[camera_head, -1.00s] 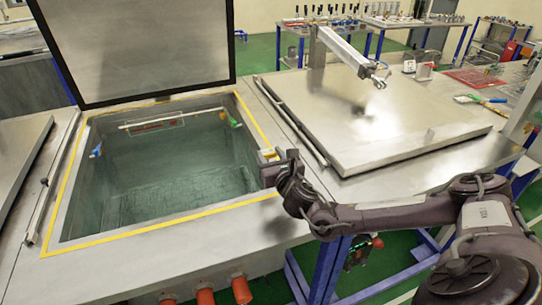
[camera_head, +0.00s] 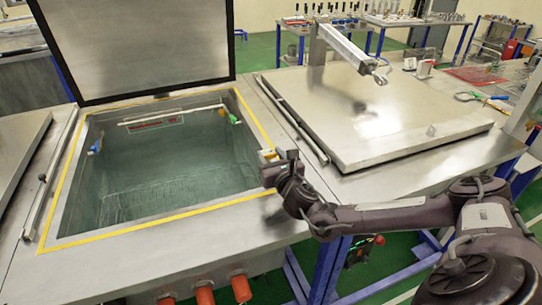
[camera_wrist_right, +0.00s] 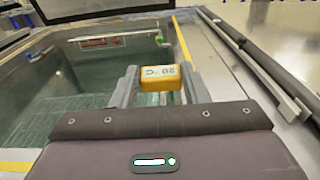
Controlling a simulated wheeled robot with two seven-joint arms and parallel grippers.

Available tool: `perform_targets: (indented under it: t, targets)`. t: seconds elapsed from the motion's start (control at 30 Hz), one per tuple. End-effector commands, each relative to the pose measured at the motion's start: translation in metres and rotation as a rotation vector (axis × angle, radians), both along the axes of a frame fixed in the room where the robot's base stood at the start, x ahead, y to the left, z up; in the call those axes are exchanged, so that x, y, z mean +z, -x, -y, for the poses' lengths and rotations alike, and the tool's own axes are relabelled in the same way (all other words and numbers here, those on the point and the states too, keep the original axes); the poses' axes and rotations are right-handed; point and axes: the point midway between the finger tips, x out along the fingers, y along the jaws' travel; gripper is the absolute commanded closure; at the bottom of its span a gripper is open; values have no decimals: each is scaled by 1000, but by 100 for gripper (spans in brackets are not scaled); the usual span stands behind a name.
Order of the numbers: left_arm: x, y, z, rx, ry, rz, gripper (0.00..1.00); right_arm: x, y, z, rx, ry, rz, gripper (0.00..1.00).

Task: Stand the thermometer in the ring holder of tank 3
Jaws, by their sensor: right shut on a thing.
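The thermometer shows as a yellow body with a small digital display (camera_wrist_right: 161,73) in the right wrist view. It is between the two fingers of my right gripper (camera_wrist_right: 158,88), which is shut on it. In the head view my right gripper (camera_head: 269,160) is at the right rim of the open tank (camera_head: 58,215), with the thermometer's yellow top (camera_head: 268,154) just showing. The thermometer's lower part is hidden. A blue fitting (camera_head: 96,147) is on the tank's left wall and a green-and-blue one (camera_head: 230,116) at its far right corner. I cannot tell which is the ring holder. My left gripper is not in view.
The tank's lid (camera_head: 140,45) stands raised at the back. A closed steel lid (camera_head: 375,120) lies to the right, with a pneumatic cylinder (camera_head: 342,45) above it. Another closed lid (camera_head: 18,150) is at the left. The space over the water is clear.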

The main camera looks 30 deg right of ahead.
Motion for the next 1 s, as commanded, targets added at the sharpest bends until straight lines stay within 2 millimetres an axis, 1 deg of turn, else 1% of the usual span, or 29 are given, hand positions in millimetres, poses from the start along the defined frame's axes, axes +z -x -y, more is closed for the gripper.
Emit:
perform_targets:
  t: [1.0]
  targets:
    - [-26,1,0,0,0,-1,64,-32,0,0,0,-1,0,85]
